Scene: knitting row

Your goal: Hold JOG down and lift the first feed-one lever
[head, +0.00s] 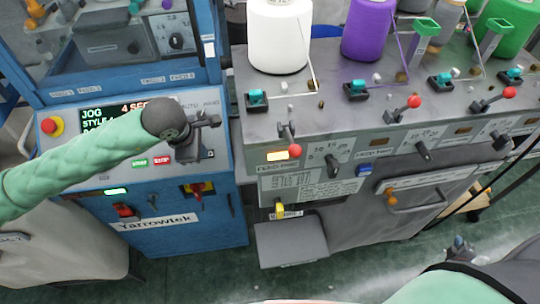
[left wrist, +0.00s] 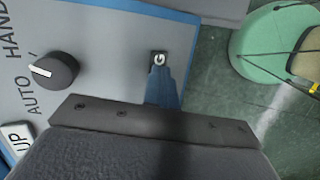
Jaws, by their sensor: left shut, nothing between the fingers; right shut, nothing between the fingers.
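The blue control cabinet's panel (head: 95,165) has a display whose top line reads JOG. My left gripper (head: 212,121) is shut and empty at the panel's right side. In the left wrist view its fingers (left wrist: 163,92) lie just below a small dark square with a white mark (left wrist: 158,58); I cannot tell whether they touch or press the panel. The JOG control cannot be told apart. A red-knobbed lever (head: 289,135) stands under the white cone, the leftmost of several on the grey machine; lever labels are unreadable. My right gripper (head: 459,243) is shut, low at right, apart from the levers.
A red emergency button (head: 52,126) is at the panel's left. A white cone (head: 279,35) and a purple cone (head: 368,28) stand above the levers.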

